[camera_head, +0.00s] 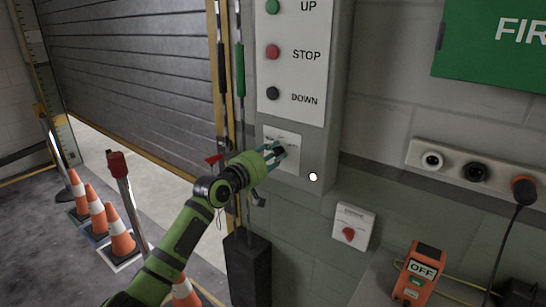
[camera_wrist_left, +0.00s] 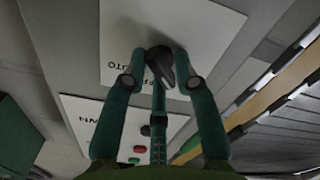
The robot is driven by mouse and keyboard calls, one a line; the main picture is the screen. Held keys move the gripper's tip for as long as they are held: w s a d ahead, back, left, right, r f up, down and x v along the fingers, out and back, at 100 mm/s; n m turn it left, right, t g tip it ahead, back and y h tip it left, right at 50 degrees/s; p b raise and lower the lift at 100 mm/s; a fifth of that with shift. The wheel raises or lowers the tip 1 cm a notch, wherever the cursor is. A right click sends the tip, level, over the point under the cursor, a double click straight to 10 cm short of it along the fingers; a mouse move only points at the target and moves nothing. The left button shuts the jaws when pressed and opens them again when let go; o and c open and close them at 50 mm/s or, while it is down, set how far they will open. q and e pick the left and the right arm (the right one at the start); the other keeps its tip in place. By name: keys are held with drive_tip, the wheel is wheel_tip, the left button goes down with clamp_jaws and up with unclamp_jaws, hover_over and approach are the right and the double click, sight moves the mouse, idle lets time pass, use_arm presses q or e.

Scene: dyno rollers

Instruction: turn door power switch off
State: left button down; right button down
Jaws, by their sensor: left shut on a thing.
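A white switch plate (camera_head: 270,135) with a dark rotary knob (camera_wrist_left: 157,62) is on the grey control column, below the UP, STOP and DOWN buttons. In the left wrist view the plate (camera_wrist_left: 205,28) carries printed words, partly readable as OFF and AUTO. My left gripper (camera_head: 275,153) reaches the plate from the left, with its teal fingers at the knob. In the left wrist view the fingers (camera_wrist_left: 160,72) are closed around the dark knob, touching its sides. The knob is mostly hidden by the fingers in the head view. My right gripper is not in view.
The button panel (camera_head: 292,80) is just above. A white box with a red knob (camera_head: 348,234) is on the wall at lower right, near an orange OFF device (camera_head: 418,272). A ribbed roller door (camera_head: 130,75) and orange cones (camera_head: 95,215) are at left.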

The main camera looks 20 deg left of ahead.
use_arm(q)
drive_tip(key=m+b, duration=0.2)
drive_tip(key=m, duration=0.2)
drive_tip(key=shift+d+b, duration=0.15)
drive_tip(key=shift+b, duration=0.2)
drive_tip(key=shift+m+b, duration=0.4)
drive_tip(key=shift+m, duration=0.8)
drive_tip(key=shift+d+m, duration=0.1)
drive_tip(key=shift+m, duration=1)
drive_tip(key=c, duration=1.1)
unclamp_jaws()
drive_tip(key=shift+c, duration=0.2)
drive_tip(key=shift+s+d, duration=0.1)
drive_tip(key=shift+d, duration=0.05)
